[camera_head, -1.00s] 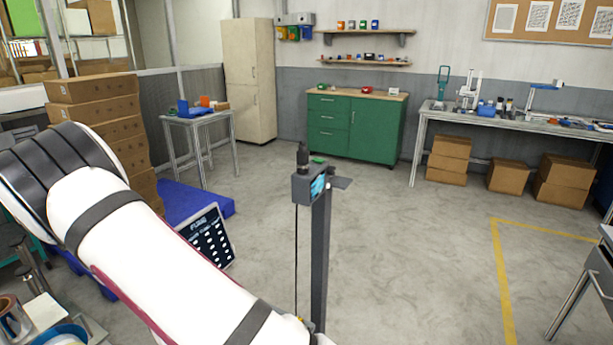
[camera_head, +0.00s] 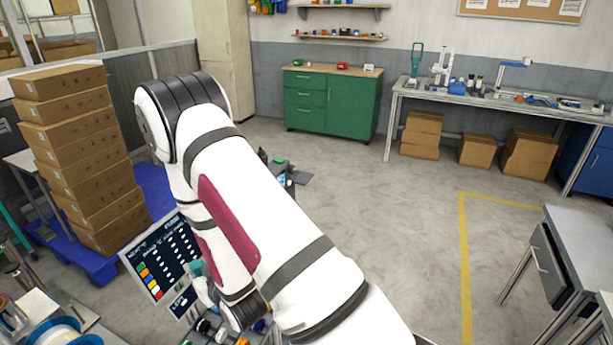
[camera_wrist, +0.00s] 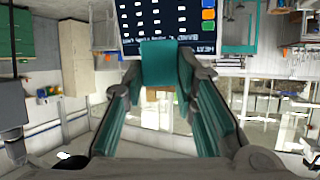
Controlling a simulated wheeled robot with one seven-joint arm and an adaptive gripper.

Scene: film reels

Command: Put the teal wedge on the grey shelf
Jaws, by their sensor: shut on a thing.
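My gripper (camera_wrist: 160,72) is shut on the teal wedge (camera_wrist: 161,64), which shows as a plain teal block between the fingertips in the wrist view. The inner finger sides are also teal. In the head view my arm hides most of the gripper; a small teal patch (camera_head: 196,268) shows at the lower left, in front of a dark chart panel. I cannot tell which surface is the grey shelf. A small dark grey plate (camera_head: 299,178) on a stand shows just behind my arm, and a wall shelf (camera_head: 340,38) is at the back.
The dark chart panel (camera_head: 165,258) stands close beside the gripper. Stacked cartons (camera_head: 85,165) on a blue pallet are at left. A green cabinet (camera_head: 333,100) and a workbench (camera_head: 480,97) line the back. A grey drawer desk (camera_head: 580,250) is at right. The middle floor is clear.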

